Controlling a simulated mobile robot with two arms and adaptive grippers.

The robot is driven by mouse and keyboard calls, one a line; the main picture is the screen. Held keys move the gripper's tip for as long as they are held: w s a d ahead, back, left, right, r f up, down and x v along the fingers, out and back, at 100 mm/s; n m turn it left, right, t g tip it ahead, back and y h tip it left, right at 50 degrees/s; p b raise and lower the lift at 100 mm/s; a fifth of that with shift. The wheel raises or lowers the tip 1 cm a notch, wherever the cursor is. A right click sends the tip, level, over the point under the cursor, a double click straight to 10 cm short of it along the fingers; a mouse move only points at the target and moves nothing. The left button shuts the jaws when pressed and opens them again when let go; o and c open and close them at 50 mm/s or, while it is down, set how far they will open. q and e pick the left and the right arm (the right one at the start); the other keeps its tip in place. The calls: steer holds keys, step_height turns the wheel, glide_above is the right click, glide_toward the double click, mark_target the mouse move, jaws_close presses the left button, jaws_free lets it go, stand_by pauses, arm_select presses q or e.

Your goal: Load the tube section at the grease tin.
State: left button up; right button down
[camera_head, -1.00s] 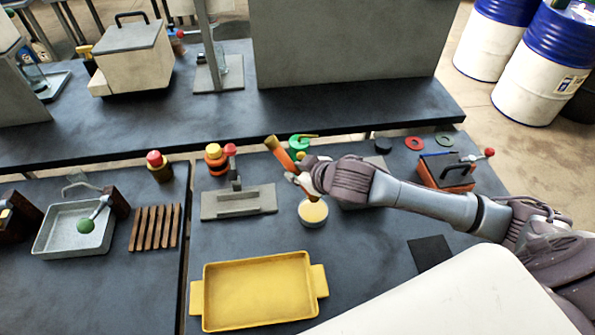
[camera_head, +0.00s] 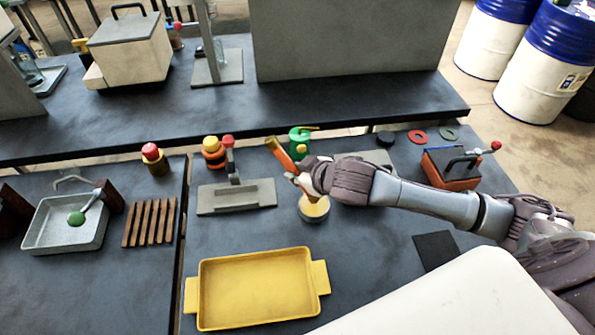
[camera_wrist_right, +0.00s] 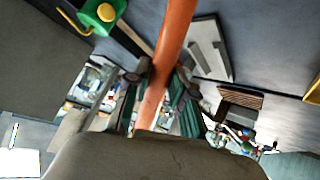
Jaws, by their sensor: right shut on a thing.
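My right gripper (camera_head: 304,180) is shut on the orange tube section (camera_head: 281,154), which is tilted with its upper end up and to the left. The tube also runs through the middle of the right wrist view (camera_wrist_right: 170,50), between the fingers. The grease tin (camera_head: 313,213), a short round tin with a pale cream top, stands on the table right below the gripper. The tube's lower end is at the tin's top in the head view. The gripper partly hides it, so I cannot tell whether it touches the grease. My left gripper is not in view.
A yellow tray (camera_head: 255,320) lies in front. A grey fixture with an upright handle (camera_head: 236,197) stands left of the tin. A green can (camera_head: 299,138) is behind the tube. A red-brown box with a lever (camera_head: 449,172) stands right, beyond my forearm. A dark square mat (camera_head: 436,250) lies flat.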

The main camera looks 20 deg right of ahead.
steer(key=shift+f+b, duration=0.3)
steer(key=shift+f, duration=0.25)
stand_by(0.5)
steer(key=shift+f+p, duration=0.15)
steer(key=shift+p, duration=0.15)
stand_by(1.5)
step_height(320, 180, up, 7)
steer(key=p, duration=0.7)
steer(key=shift+p, duration=0.4)
stand_by(0.4)
